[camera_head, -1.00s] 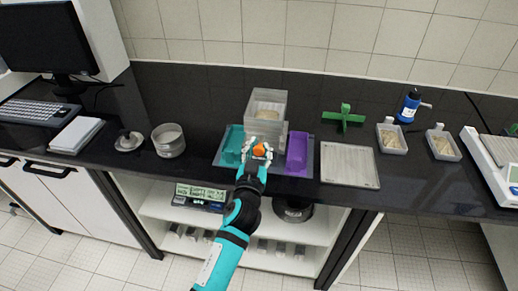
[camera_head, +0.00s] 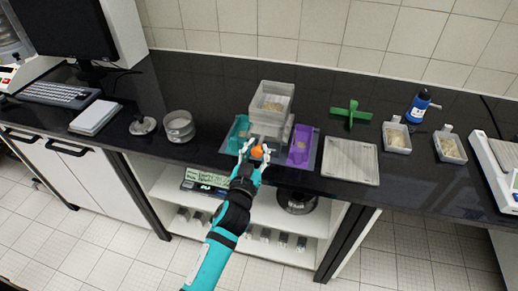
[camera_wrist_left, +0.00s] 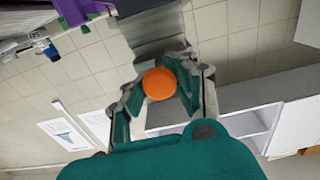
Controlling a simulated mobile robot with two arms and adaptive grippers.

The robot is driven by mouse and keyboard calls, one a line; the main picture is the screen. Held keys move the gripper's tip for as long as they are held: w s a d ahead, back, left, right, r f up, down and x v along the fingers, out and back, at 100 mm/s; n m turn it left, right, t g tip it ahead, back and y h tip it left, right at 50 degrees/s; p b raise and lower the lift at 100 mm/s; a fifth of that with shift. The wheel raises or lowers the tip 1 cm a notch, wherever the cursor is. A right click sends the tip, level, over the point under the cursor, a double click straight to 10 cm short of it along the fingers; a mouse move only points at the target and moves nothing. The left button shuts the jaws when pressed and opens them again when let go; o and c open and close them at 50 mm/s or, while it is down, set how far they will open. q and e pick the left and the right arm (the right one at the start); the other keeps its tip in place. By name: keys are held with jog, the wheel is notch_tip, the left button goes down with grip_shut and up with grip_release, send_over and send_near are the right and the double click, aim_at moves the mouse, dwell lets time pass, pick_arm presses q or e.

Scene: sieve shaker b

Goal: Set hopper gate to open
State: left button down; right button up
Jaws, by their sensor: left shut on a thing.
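The hopper (camera_head: 272,103) is a translucent grey box on the counter with tan grains inside its top. A teal bin (camera_head: 237,133) stands on its left and a purple bin (camera_head: 303,145) on its right; tan patches show in both. A round orange knob (camera_head: 257,152) is at the front of the hopper. My left gripper (camera_head: 255,151) is shut on this knob. In the left wrist view the orange knob (camera_wrist_left: 160,84) sits between the fingers, and its link to the hopper is hidden. My right gripper is not in view.
A flat grey tray (camera_head: 350,161) lies right of the purple bin. Behind it is a green cross-shaped piece (camera_head: 350,115). Two small grain trays (camera_head: 397,137) and a blue bottle (camera_head: 418,105) stand farther right. A round metal sieve (camera_head: 179,127) stands left.

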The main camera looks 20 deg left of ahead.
pick_arm(q)
jog(key=c, duration=1.4)
grip_release()
jog(key=shift+s+f, duration=0.2)
jog(key=shift+f, duration=0.15)
jog(key=shift+o, duration=1)
jog(key=shift+s+r, duration=0.2)
jog(key=shift+o, duration=0.9)
jog(key=shift+s+r, duration=0.15)
jog(key=s, duration=1.1)
jog(key=shift+s, duration=0.4)
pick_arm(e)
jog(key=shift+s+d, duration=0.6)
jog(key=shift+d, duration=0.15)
